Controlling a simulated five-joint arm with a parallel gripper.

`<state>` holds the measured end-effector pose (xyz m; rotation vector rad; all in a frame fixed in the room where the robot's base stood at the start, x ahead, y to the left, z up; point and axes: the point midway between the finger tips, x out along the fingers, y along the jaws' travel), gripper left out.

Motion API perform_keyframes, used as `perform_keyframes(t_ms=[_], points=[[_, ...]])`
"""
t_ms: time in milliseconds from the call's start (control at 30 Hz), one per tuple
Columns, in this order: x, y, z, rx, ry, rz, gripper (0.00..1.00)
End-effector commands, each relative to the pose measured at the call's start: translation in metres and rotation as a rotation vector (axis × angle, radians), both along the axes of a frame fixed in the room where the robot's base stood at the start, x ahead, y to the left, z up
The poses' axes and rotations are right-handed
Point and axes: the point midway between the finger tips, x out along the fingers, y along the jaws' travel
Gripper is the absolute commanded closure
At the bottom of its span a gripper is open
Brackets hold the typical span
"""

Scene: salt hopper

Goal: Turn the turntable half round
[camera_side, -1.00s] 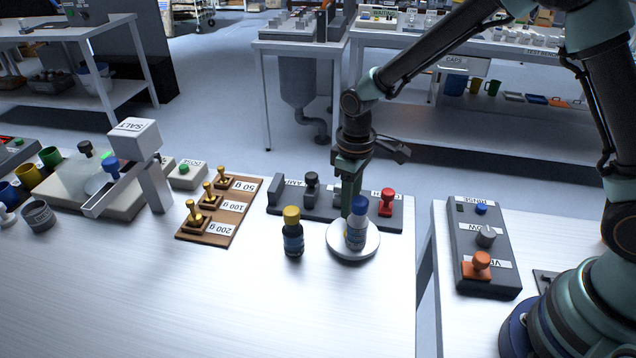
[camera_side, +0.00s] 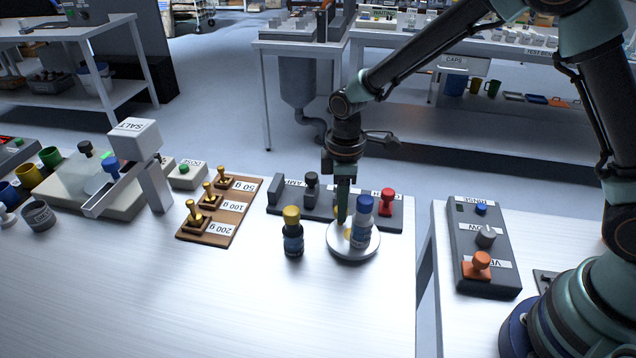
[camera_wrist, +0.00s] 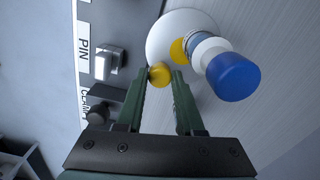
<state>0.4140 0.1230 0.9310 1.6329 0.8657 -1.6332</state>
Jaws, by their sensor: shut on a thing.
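The turntable (camera_side: 338,252) is a white round disc near the table's right edge; it also shows in the wrist view (camera_wrist: 180,20). A white bottle with a blue cap (camera_side: 362,220) stands upright on it, right of my gripper; the wrist view shows its cap (camera_wrist: 233,77). A yellow mark (camera_wrist: 178,50) lies on the disc. My gripper (camera_side: 342,220) points down at the disc's far left part. In the wrist view its fingertips (camera_wrist: 161,76) are shut on a small yellow knob (camera_wrist: 159,73) at the disc's edge. Its lower part is hidden.
A dark bottle with a yellow cap (camera_side: 292,232) stands just left of the turntable. A dark control panel with a red knob (camera_side: 387,202) lies close behind it. A wooden board of brass weights (camera_side: 215,215) is farther left. The table's front is clear.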

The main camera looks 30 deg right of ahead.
Motion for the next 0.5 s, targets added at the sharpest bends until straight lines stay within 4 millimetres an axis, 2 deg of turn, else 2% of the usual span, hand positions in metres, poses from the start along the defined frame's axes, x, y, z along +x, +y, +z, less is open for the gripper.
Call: perform_keyframes(t_ms=[500], points=[[-0.0018,0.0104,0.0,0.0,-0.001,0.259,1.0]])
